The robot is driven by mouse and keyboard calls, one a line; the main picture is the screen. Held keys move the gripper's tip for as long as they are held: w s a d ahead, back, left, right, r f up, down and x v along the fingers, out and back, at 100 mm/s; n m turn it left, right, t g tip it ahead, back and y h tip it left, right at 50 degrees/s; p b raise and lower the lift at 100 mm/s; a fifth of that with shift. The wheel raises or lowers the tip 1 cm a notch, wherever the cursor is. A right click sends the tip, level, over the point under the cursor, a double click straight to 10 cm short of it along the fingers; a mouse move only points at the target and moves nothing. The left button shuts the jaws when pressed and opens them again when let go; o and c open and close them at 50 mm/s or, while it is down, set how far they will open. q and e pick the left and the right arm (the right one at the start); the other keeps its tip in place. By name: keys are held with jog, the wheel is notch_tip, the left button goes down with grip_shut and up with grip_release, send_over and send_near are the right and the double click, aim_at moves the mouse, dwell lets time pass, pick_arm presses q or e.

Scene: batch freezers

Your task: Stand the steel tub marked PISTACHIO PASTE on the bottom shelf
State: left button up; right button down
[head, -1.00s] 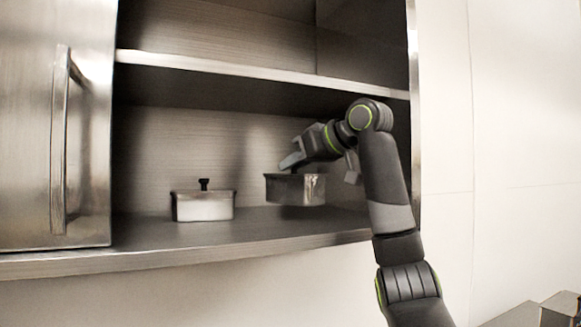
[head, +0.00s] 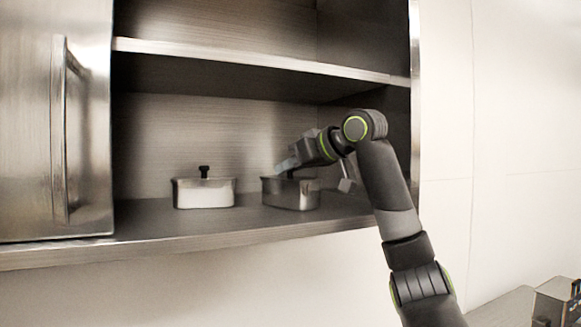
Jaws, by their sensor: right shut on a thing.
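A steel tub (head: 290,196) is at the right part of the bottom shelf (head: 240,222), at the end of my right arm. My right gripper (head: 290,172) is shut on the top of this tub, around its dark knob, which is mostly hidden. The tub is upright and its base appears at shelf level; I cannot tell whether it bears its full weight. No marking on it is readable. A second steel tub (head: 204,193) with a black knob stands to its left, apart from it. My left gripper is not in view.
An upper shelf (head: 250,62) runs above the tubs and my right arm. A closed steel door (head: 30,120) with a vertical handle covers the left side. The cabinet's right wall (head: 414,110) is close to my arm. Bare shelf lies between and in front of the tubs.

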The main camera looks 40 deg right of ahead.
jog(key=c, duration=1.3)
grip_release()
jog(key=shift+s, duration=0.1)
jog(key=b+v, duration=0.3)
jog(key=v, duration=0.9)
